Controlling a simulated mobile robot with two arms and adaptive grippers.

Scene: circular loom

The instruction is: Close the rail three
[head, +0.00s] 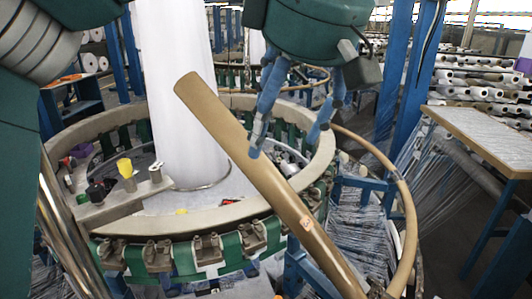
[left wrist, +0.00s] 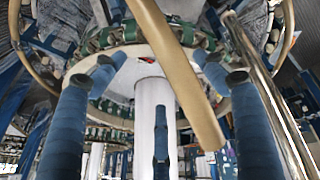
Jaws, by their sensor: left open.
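A tan rail (head: 260,172) juts up at a slant over the round loom in the head view, its free end at upper left and its lower end near the right front rim. One finger overlaps the rail in the picture; contact cannot be told. In the left wrist view the fingers (left wrist: 157,70) are spread and empty. My right gripper is not in view.
The loom's ring (head: 105,218) surrounds a white fabric column (head: 180,100). A curved tan rail (head: 405,205) runs around the right side. A shiny metal bar (head: 65,225) stands at left. A table (head: 485,137) and many threads are at right.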

